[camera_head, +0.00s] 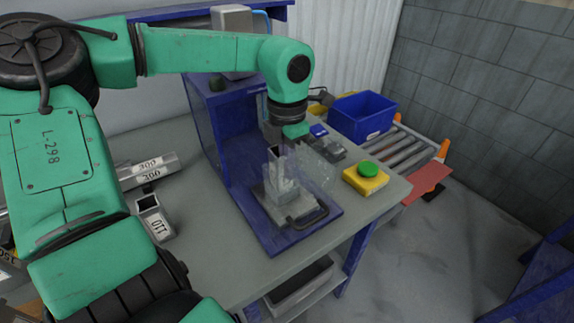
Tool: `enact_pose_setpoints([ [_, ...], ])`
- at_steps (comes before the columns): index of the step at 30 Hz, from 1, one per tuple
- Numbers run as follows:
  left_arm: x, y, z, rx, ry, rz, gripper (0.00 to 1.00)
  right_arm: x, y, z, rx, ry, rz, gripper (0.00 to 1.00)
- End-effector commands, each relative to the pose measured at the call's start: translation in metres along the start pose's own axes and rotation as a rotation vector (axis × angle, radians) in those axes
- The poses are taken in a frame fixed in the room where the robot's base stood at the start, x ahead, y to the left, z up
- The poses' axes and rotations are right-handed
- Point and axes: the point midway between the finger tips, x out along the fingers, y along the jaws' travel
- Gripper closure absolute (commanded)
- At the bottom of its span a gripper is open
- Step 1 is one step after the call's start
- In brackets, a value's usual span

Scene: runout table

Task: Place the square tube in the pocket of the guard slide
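My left gripper (294,131) points down over the guard slide, at the upper edge of its clear guard (315,168). Its fingertips are hard to make out, so I cannot tell if it is open or shut. The guard slide (266,196) is a grey block on a blue base plate, with a black handle (308,219) at its front. A grey square tube (279,168) stands upright at the slide, open end up, below and left of the gripper. The guard and gripper partly obscure it, and I cannot see how its bottom sits. My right gripper is not in view.
A short tube marked 110 (154,218) and longer tubes marked 300 (150,171) lie on the grey table (200,262). A yellow box with a green button (366,178) stands to the right. A blue bin (361,116) is behind, near a roller conveyor (405,147).

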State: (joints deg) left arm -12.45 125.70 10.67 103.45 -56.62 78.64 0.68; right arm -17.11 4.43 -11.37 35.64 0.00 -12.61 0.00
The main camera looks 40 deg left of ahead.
Motion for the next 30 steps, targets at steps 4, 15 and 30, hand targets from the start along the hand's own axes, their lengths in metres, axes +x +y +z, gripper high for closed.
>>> enact_pose_setpoints([
  [4,0.001,0.0,0.0,0.0,0.0,0.001,1.0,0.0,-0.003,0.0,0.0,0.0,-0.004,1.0],
  [15,0.002,0.0,0.0,0.0,0.001,0.001,0.67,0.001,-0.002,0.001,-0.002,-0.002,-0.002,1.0],
  [30,-0.07,0.001,0.001,-0.002,-0.004,0.006,0.67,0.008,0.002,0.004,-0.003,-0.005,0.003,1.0],
])
